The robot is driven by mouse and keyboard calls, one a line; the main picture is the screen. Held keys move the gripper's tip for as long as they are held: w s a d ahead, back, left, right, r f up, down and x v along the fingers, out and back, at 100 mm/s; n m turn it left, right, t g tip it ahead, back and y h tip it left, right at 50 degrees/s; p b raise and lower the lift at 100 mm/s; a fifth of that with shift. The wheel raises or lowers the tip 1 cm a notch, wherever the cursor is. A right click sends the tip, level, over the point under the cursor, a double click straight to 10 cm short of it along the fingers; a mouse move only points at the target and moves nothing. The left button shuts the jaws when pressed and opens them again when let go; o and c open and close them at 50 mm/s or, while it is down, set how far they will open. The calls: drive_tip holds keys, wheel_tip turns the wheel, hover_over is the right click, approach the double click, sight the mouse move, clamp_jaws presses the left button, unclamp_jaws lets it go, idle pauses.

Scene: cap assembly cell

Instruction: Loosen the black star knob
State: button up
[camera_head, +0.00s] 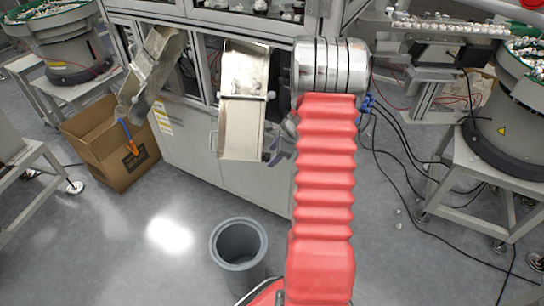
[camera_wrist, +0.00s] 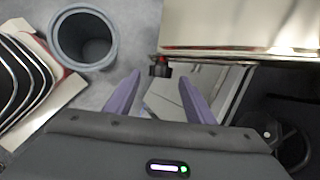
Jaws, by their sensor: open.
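The black star knob (camera_wrist: 160,70) is small and dark in the wrist view, with a bit of red beside it, at the edge of a shiny metal chute (camera_wrist: 240,25). My gripper (camera_wrist: 160,78) has two purple fingers spread apart, one to each side of the knob in the picture. Nothing is held. I cannot tell how far the fingertips are from the knob, and no contact shows. In the head view the chute (camera_head: 240,130) hangs in front of the cabinet, and my gripper (camera_head: 272,154) is by its lower right edge, partly hidden by my arm. The knob is not clear there.
A grey bin (camera_head: 240,242) stands on the floor below the chute. A cardboard box (camera_head: 108,150) stands at left under a second chute (camera_head: 150,72). A white cabinet (camera_head: 195,140) is behind. Cables (camera_head: 405,165) lie on the floor at right. The front left floor is clear.

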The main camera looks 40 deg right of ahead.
drive_tip(key=v, duration=1.1)
drive_tip(key=shift+r, duration=0.2)
drive_tip(key=s+a+n+g+y, duration=0.1)
drive_tip(key=s+a+n+g, duration=0.1)
drive_tip(key=s+a+n, duration=0.5)
drive_tip(key=s+a+r+n, duration=0.3)
drive_tip(key=a+r+n, duration=0.3)
drive_tip(key=a, duration=0.4)
drive_tip(key=s+a+r+n+t+h, duration=0.1)
drive_tip(key=s+a+r+n, duration=0.2)
drive_tip(key=a+r+n, duration=0.3)
drive_tip(key=s+a+r+n+t, duration=0.1)
drive_tip(key=s+a+r+n, duration=0.2)
drive_tip(key=a, duration=1.2)
wheel_tip(320, 180, up, 4)
drive_tip(key=n, duration=0.5)
drive_tip(key=shift+s+f+h, duration=0.25)
drive_tip(key=shift+s+h, duration=0.15)
drive_tip(key=shift+c, duration=0.2)
